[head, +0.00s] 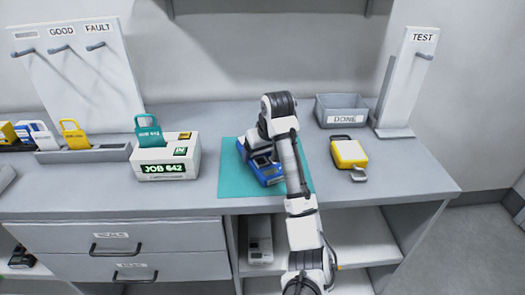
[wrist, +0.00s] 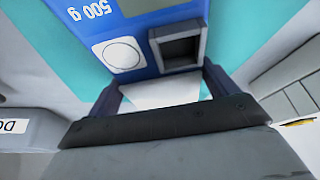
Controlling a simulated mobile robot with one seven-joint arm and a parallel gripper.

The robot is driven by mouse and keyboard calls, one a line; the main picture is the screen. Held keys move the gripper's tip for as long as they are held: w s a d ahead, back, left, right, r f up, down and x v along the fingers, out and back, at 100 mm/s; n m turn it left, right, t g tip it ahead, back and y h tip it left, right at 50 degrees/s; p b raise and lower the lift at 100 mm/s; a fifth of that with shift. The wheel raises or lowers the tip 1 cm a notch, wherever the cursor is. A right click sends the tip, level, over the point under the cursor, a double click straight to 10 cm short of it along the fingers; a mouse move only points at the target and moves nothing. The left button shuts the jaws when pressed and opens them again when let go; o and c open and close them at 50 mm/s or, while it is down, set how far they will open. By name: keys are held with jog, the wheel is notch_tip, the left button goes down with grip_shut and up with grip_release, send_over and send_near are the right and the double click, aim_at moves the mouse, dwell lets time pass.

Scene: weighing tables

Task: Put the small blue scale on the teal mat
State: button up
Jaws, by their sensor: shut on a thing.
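The small blue scale (head: 266,174) is at the teal mat (head: 232,182), within its outline in the head view. I cannot tell whether it rests on the mat or is just above it. In the wrist view the scale (wrist: 91,25) shows a "500 g" mark, a round white button and a dark square recess. My gripper (head: 262,156) is shut on the scale at its near end, where a dark blue handle-like frame shows in the wrist view. My arm hides part of the scale and the mat. The teal mat (wrist: 240,35) shows on both sides of the scale.
A white "JOB 642" box (head: 165,160) with a teal tag stands left of the mat. A yellow device (head: 349,153) lies to the right, with a grey "DONE" tray (head: 341,112) behind it. A "TEST" post (head: 405,80) stands at the back right. Open shelves and drawers are below.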

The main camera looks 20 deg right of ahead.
jog(key=shift+r, duration=0.1)
jog(key=o, duration=1.1)
jog(key=shift+c, duration=0.2)
jog(key=p+v, duration=0.1)
jog(key=v, duration=1.1)
jog(key=shift+p, duration=0.3)
